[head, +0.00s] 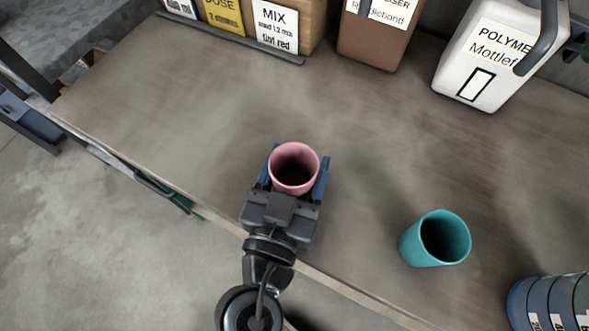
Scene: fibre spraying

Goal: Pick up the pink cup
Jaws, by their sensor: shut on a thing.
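The pink cup (294,168) is near the front edge of the wooden table, its open mouth facing up toward the camera. My gripper (295,172) reaches in from the table's front edge and is shut on the cup, with one blue finger on each side of it. The lower part of the cup is hidden by my gripper. I cannot tell whether the cup is touching the table or lifted off it.
A teal cup (435,239) stands to the right. A white jug (492,58), a brown container (375,38) and label cards (274,27) are along the back. A dark blue ribbed container (550,303) is at the lower right. The table's (180,110) left and middle are clear.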

